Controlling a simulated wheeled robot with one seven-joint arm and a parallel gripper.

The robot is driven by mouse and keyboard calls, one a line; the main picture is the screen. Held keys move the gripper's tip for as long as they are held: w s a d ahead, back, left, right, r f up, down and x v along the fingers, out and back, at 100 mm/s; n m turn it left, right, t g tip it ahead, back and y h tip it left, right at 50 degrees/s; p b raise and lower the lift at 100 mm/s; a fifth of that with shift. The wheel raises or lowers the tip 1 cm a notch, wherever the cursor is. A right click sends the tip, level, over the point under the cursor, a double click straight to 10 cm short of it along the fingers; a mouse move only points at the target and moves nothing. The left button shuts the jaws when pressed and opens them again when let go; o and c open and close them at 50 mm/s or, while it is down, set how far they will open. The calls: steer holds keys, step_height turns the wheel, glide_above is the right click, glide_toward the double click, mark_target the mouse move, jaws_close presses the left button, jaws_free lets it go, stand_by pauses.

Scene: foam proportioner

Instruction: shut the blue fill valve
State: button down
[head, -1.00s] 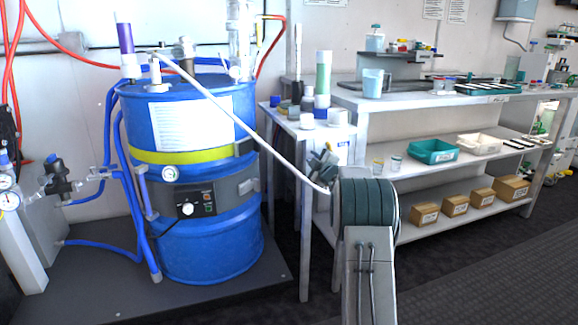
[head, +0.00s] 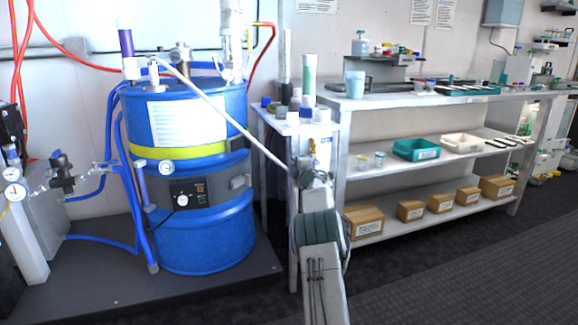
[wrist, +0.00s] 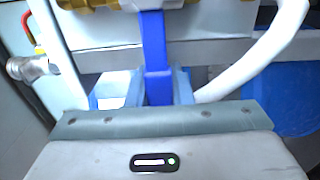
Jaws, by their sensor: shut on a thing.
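The blue fill valve shows in the wrist view as a long blue lever (wrist: 153,42) hanging down from a brass-coloured body (wrist: 100,6) at the top edge. My gripper (wrist: 152,88) is shut on the lever, with one light blue finger on either side of its lower part. The lever's lower end is hidden behind the gripper body. In the head view my arm reaches away toward the small side table, and its wrist covers the grip. The valve is too small to make out clearly there.
A blue drum (head: 205,233) stands left of my arm on a dark platform. A white hose (head: 225,115) runs from its top toward my wrist. Bottles and cups crowd the side table. A shelved bench (head: 410,165) stands right. Dark floor at lower right is clear.

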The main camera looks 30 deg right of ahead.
steer(key=shift+f, duration=0.15)
steer(key=c, duration=1.3)
jaws_free()
steer(key=shift+s, duration=0.15)
steer(key=shift+s+a+p, duration=0.25)
steer(key=shift+s, duration=2)
steer(key=shift+s+a+p, duration=0.25)
steer(key=shift+s+a, duration=0.05)
steer(key=shift+s, duration=1.95)
steer(key=shift+s+a+p, duration=0.25)
steer(key=shift+s, duration=2)
steer(key=shift+r, duration=0.2)
